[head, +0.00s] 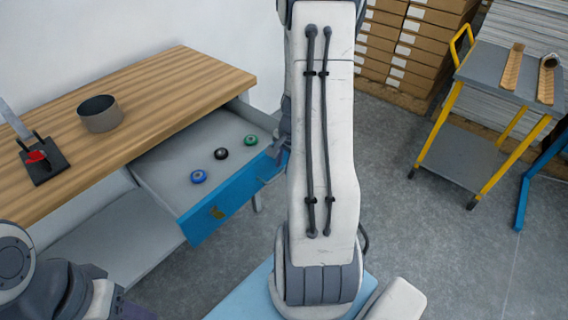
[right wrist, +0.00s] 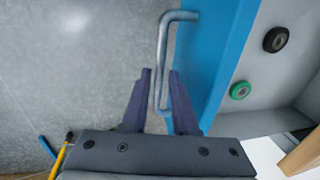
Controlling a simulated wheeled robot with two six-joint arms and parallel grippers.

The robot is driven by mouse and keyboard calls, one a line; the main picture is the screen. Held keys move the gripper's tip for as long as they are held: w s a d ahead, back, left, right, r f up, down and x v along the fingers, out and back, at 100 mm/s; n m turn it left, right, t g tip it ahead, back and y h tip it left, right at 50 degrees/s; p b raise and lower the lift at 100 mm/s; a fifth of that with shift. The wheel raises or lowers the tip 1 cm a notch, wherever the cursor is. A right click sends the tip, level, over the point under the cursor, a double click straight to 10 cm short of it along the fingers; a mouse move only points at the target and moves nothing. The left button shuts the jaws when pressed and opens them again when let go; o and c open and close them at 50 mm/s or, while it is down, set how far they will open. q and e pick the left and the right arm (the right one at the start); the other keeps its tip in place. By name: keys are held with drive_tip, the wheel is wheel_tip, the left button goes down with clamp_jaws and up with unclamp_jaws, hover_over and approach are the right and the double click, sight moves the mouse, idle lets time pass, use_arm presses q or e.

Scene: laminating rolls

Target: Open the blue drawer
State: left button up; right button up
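The blue drawer (head: 238,200) under the wooden worktop stands pulled out, its grey inside showing. Its blue front also shows in the right wrist view (right wrist: 208,65). A grey bar handle (right wrist: 163,60) is fixed to the front. My right gripper (head: 281,150) is at the right end of the drawer front, partly hidden by my arm. In the right wrist view its two fingers (right wrist: 160,72) stand apart, one on each side of the handle, with small gaps visible. My left gripper (head: 128,308) is only partly in view at the bottom left, away from the drawer.
Blue (head: 198,176), black (head: 221,154) and green (head: 251,140) rolls lie in the drawer. A grey cylinder (head: 100,114) and a black-based tool (head: 42,160) stand on the worktop (head: 170,85). A yellow-framed cart (head: 490,75) and stacked boxes (head: 412,45) are right. Floor between is clear.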

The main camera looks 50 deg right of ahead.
wheel_tip(320, 180, up, 10)
drive_tip(key=s+p, duration=0.2)
drive_tip(key=shift+r, duration=0.15)
idle(0.5)
drive_tip(key=w+a+r+n+p, duration=0.1)
drive_tip(key=a+r+n, duration=0.1)
drive_tip(key=a+n, duration=0.35)
drive_tip(key=w+a+r+n+y+p, duration=0.1)
drive_tip(key=a+r+n, duration=0.1)
drive_tip(key=a, duration=0.6)
drive_tip(key=w+a+r+n+p, duration=0.1)
drive_tip(key=a+r+n, duration=0.15)
drive_tip(key=a, duration=0.45)
drive_tip(key=s+a+r+n+g+p, duration=0.1)
drive_tip(key=s+a+r+n, duration=0.1)
drive_tip(key=s+a+n, duration=0.5)
drive_tip(key=s+a+r+n+g+p, duration=0.1)
drive_tip(key=s+a+r+n, duration=0.2)
drive_tip(key=s+a+n, duration=0.4)
drive_tip(key=shift+s+a+n, duration=0.3)
drive_tip(key=shift+s+a, duration=0.15)
drive_tip(key=shift+a, duration=0.4)
